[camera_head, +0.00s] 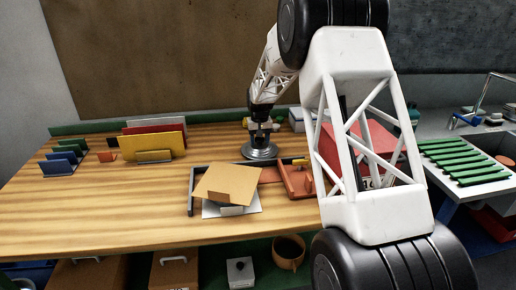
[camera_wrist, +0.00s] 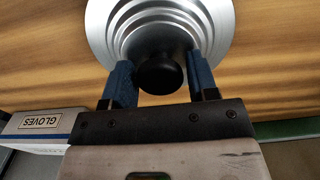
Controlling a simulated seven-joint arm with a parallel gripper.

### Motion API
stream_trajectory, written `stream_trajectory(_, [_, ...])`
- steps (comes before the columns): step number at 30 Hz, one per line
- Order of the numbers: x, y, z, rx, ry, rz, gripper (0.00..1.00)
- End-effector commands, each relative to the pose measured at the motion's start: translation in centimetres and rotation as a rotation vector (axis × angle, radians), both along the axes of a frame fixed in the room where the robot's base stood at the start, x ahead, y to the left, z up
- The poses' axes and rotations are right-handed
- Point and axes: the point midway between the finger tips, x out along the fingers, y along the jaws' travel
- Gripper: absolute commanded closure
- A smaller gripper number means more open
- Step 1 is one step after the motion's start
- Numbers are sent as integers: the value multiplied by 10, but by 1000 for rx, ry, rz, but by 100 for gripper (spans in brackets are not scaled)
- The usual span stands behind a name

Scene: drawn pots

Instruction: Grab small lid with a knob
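The small lid is a silver stepped disc (camera_wrist: 103,33) with a round black knob (camera_wrist: 160,75) in the wrist view. In the head view the lid (camera_head: 259,152) lies on the wooden table, left of the arm's near links. My gripper (camera_wrist: 160,68) has two blue fingers, one on each side of the knob, pointing down over the lid. The fingers look open, very close to the knob; contact is not clear. In the head view my gripper (camera_head: 261,138) is directly above the lid, and the knob is mostly hidden.
A brown board (camera_head: 228,183) on a dark-edged tray stands in front of the lid. Upright coloured boards (camera_head: 150,141) are to the left. A red box (camera_head: 375,145) is to the right, partly behind my arm. A box marked GLOVES (camera_wrist: 40,122) shows in the wrist view. The table's left front is clear.

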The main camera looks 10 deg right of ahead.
Motion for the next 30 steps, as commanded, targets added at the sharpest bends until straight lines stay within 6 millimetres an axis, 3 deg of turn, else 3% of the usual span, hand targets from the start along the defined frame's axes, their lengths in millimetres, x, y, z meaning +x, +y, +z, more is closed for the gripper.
stream_trajectory(1, [0,0,0,0,0,0,54])
stream_trajectory(6, [0,0,0,0,0,0,80])
stream_trajectory(7, [0,0,0,0,0,0,82])
stream_trajectory(30, [0,0,25,0,-1,0,82])
